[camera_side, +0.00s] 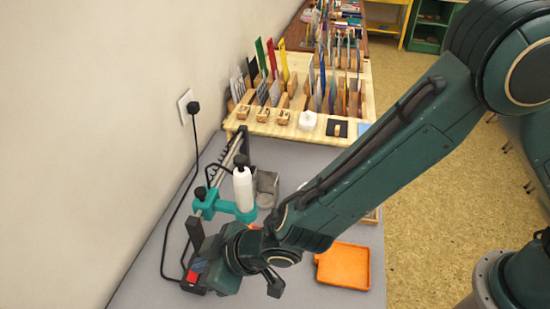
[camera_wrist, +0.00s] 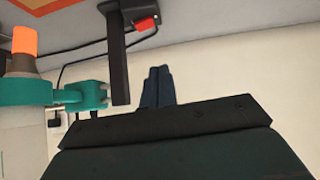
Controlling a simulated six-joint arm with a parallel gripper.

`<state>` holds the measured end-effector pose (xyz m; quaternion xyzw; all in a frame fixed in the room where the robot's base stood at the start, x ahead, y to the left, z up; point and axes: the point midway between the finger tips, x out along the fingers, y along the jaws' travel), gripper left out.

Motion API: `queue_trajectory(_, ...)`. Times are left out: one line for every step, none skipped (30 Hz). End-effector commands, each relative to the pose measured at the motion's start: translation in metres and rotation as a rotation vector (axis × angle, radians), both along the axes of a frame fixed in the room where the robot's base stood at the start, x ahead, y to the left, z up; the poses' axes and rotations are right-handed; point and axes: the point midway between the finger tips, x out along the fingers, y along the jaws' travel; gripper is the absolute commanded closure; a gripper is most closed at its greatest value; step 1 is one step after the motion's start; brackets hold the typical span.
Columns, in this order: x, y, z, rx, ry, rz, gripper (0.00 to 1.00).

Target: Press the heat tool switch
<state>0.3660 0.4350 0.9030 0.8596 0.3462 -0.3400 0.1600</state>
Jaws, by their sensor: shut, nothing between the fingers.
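The heat tool switch is a small red rocker (camera_side: 192,277) on a black box low at the left of the table. It also shows in the wrist view (camera_wrist: 145,24), at the upper middle. My gripper (camera_side: 200,266) is right by the switch in the side view; in the wrist view its fingers (camera_wrist: 159,72) are together and empty, pointing toward the box. They appear apart from the switch there; contact cannot be told from the side view. The white heat tool (camera_side: 243,188) hangs in a teal clamp (camera_side: 222,206); its orange tip (camera_wrist: 24,41) shows in the wrist view.
A black post (camera_wrist: 118,55) stands close beside the fingers. A black cord runs from the wall plug (camera_side: 193,107) to the switch box. An orange tray (camera_side: 343,266) lies right of my wrist. A wooden rack (camera_side: 297,128) of stamps and tools is behind.

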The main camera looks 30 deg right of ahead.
Motion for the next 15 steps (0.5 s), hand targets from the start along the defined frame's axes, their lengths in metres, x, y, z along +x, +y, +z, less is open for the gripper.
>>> queue_trajectory(-0.004,-0.002,0.005,0.001,0.000,0.001,1.00)
queue_trajectory(-0.006,-0.004,0.008,0.001,0.000,0.001,1.00)
queue_trajectory(-0.009,-0.006,0.011,0.001,-0.001,0.001,1.00)
queue_trajectory(-0.011,-0.007,0.013,0.001,-0.001,0.001,1.00)
queue_trajectory(-0.012,-0.008,0.015,0.001,-0.001,0.001,1.00)
queue_trajectory(-0.015,-0.010,0.018,0.001,-0.001,0.001,1.00)
queue_trajectory(-0.016,-0.011,0.019,0.001,-0.001,0.001,1.00)
queue_trajectory(-0.017,-0.011,0.021,0.001,-0.001,0.001,1.00)
queue_trajectory(-0.018,-0.013,0.022,0.001,-0.001,0.001,1.00)
queue_trajectory(-0.019,-0.013,0.023,0.001,-0.001,0.001,1.00)
queue_trajectory(-0.020,-0.014,0.024,0.000,-0.001,0.001,1.00)
queue_trajectory(-0.021,-0.015,0.025,0.000,-0.001,0.001,1.00)
queue_trajectory(-0.021,-0.015,0.026,0.000,-0.001,0.001,1.00)
queue_trajectory(-0.022,-0.015,0.026,0.000,-0.001,0.001,1.00)
queue_trajectory(-0.022,-0.016,0.026,-0.001,0.000,0.001,1.00)
